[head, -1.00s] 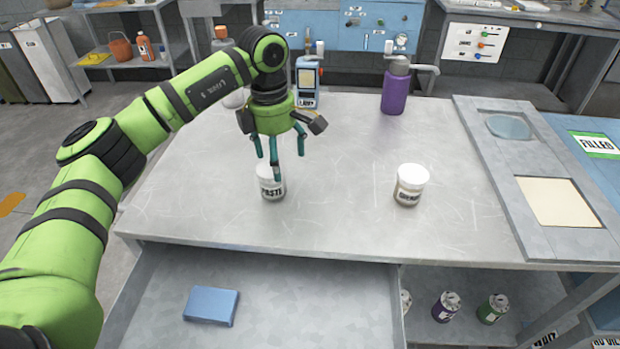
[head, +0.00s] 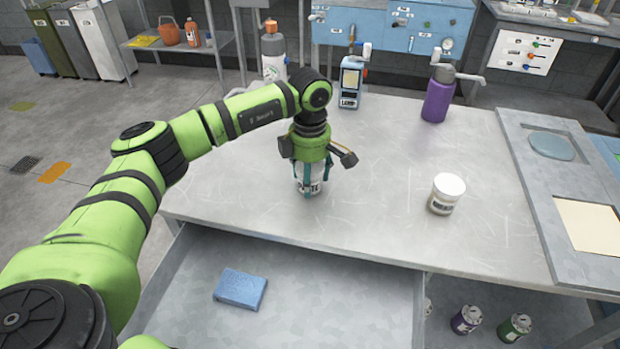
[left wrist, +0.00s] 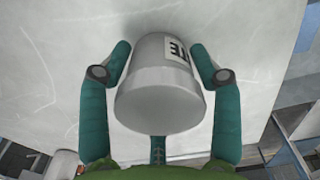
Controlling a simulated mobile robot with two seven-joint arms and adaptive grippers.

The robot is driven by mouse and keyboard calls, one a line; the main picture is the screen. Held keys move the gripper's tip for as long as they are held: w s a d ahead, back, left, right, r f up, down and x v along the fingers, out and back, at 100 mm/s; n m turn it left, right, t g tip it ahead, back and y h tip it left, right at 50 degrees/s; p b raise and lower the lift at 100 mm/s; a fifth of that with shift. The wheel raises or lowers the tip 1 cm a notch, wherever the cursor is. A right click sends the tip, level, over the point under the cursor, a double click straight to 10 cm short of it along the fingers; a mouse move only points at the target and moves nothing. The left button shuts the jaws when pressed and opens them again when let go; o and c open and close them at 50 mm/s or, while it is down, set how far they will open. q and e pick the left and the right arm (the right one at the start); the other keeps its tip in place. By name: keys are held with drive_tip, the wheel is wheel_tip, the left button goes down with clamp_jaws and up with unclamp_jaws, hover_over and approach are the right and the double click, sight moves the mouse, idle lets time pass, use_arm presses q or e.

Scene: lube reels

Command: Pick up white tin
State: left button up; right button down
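A white tin with a dark label ending in "TE" (head: 309,186) stands upright near the table's front left. My left gripper (head: 311,190) is above and around it, with its teal fingers down the tin's sides. In the left wrist view the tin (left wrist: 160,95) fills the middle, its lid toward the palm. The fingers (left wrist: 160,55) bend in against its body on both sides, and a third finger shows below the lid. The tin seems to rest on the table. A second white tin (head: 446,194) stands apart to the right. My right gripper is not in view.
The metal table (head: 380,160) is clear between the tins. A blue block (head: 240,289) lies in the open drawer below. A panel (head: 535,205) borders the right.

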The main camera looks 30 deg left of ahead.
use_arm(q)
drive_tip(key=c, duration=0.4)
drive_tip(key=shift+r, duration=0.15)
